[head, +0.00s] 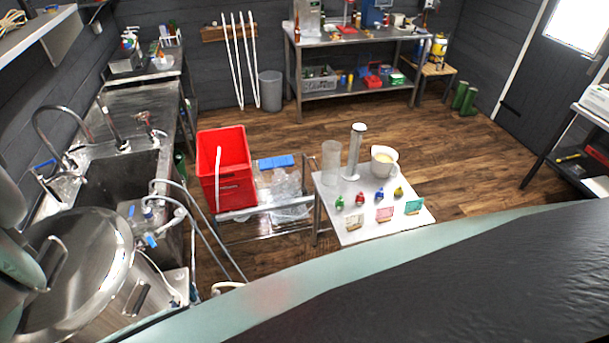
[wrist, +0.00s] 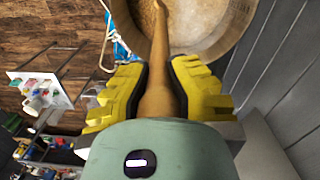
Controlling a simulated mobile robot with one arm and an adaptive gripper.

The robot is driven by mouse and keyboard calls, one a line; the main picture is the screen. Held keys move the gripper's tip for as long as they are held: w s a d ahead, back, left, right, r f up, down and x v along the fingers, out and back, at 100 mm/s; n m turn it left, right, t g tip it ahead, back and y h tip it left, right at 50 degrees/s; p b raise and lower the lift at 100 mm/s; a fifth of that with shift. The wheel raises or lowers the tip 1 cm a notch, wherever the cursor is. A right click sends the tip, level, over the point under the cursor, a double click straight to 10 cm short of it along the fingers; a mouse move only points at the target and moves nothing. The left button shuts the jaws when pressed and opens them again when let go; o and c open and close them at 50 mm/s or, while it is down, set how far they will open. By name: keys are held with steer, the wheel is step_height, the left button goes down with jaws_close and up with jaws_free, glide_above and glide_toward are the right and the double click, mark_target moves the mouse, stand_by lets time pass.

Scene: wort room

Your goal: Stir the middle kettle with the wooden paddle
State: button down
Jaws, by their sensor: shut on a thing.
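In the wrist view my gripper (wrist: 157,90) has its yellow-and-black fingers shut on the handle of the wooden paddle (wrist: 159,48). The paddle points away from my gripper into an open round metal kettle (wrist: 220,28) at the top of the view. Brown contents (wrist: 145,14) show inside the kettle. The paddle's far end is out of frame, so I cannot tell how deep it reaches. In the head view a steel kettle (head: 75,265) with a domed lid stands at the lower left. I cannot tell which kettle is the middle one. My gripper is outside the head view.
A red crate (head: 224,150), a steel sink (head: 125,180) and a small white table (head: 350,222) with a jug (head: 384,162) and cylinders stand beyond. Wooden floor (head: 470,150) is clear at right.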

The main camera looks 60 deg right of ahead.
step_height(320, 180, up, 5)
steer(key=p, duration=0.3)
steer(key=shift+w+r+p, duration=0.15)
steer(key=shift+r+p, duration=0.05)
steer(key=shift+p, duration=0.15)
step_height(320, 180, up, 7)
steer(key=shift+f, duration=0.1)
steer(key=shift+r, duration=0.3)
